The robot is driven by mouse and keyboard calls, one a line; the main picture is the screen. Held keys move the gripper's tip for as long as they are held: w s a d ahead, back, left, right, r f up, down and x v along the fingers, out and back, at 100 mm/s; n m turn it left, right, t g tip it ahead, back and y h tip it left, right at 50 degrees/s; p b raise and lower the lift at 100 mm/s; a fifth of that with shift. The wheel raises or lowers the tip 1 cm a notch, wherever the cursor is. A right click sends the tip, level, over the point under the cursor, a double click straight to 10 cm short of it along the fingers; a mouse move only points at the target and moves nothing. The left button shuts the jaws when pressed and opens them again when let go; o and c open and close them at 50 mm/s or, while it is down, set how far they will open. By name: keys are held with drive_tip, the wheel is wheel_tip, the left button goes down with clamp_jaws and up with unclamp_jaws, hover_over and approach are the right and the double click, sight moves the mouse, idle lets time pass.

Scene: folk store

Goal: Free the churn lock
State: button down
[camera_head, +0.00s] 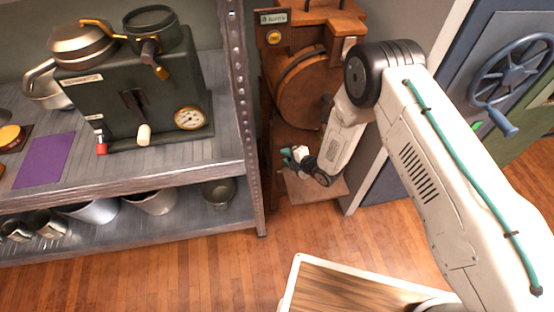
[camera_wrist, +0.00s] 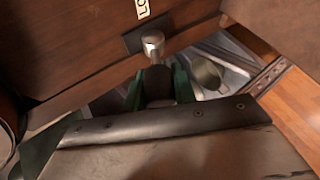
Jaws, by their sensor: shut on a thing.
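The churn is a brown wooden machine with a round drum (camera_head: 303,92), standing between the metal shelf and the grey safe-like door. In the wrist view a churn lock lever (camera_wrist: 153,43) with a pale metal end and dark grip stands at a dark plate on the wooden wall. A partly cut-off label (camera_wrist: 142,8) beginning "LO" is above it. My gripper (camera_wrist: 158,88) has green fingers on both sides of the lever's dark part and is shut on it. In the head view my gripper (camera_head: 291,158) is low in front of the churn; the lever is hard to make out there.
The metal shelf (camera_head: 180,172) stands close on the left, with a green machine (camera_head: 135,95) on top and metal bowls (camera_head: 219,191) below. A handwheel door (camera_head: 511,72) is at right. A white-rimmed wooden top (camera_head: 350,285) is in front; wooden floor (camera_head: 190,262) is open.

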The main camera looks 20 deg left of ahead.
idle(0.3)
drive_tip(key=c, duration=1.1)
unclamp_jaws()
drive_tip(key=shift+v, duration=3.95)
